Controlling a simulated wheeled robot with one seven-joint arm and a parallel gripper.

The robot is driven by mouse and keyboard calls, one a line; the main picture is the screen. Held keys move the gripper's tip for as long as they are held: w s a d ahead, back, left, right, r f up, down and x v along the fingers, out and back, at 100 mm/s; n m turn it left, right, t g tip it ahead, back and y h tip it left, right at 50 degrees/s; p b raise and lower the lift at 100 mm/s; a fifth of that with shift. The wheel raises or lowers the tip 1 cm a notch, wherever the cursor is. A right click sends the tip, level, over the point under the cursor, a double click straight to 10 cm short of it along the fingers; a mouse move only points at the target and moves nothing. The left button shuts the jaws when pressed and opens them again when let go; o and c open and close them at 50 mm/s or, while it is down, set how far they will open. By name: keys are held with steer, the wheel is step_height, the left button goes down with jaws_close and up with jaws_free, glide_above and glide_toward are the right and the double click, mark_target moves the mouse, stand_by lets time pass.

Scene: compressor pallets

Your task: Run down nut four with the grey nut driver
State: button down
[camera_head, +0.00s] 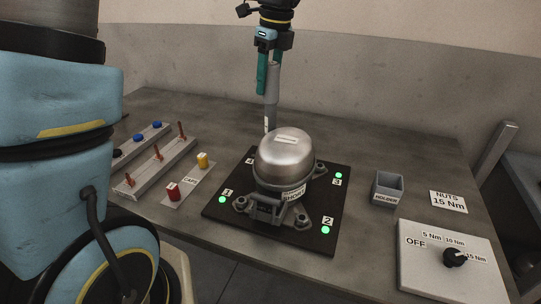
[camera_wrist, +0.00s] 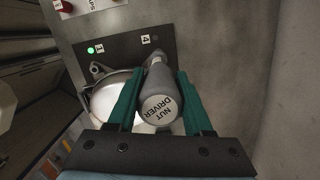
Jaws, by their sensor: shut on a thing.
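My gripper (camera_head: 268,75) is shut on the grey nut driver (camera_head: 271,84), with a teal finger on each side of it. The driver stands upright behind the silver compressor (camera_head: 286,150), and its lower end is hidden behind the dome in the head view. In the wrist view the driver (camera_wrist: 161,106) shows its labelled top, and its far end reaches down beside the label 4 (camera_wrist: 146,39). Nut four itself cannot be made out. Green lights show at labels 1 (camera_head: 222,200), 2 (camera_head: 326,230) and 3 (camera_head: 338,175); none is visible at 4.
An empty grey holder (camera_head: 388,188) stands right of the dark pallet (camera_head: 222,209). A torque dial (camera_head: 454,258) sits on a panel at the front right, its pointer towards 15 Nm. A sign (camera_head: 448,202) reads NUTS 15 Nm. Racks with copper parts and caps (camera_head: 173,190) lie left.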

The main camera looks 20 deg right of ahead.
steer(key=shift+f+b, duration=0.3)
steer(key=shift+f, duration=0.45)
stand_by(2.6)
steer(key=shift+r, duration=0.15)
steer(key=shift+r+p, duration=2.4)
steer(key=shift+r, duration=0.05)
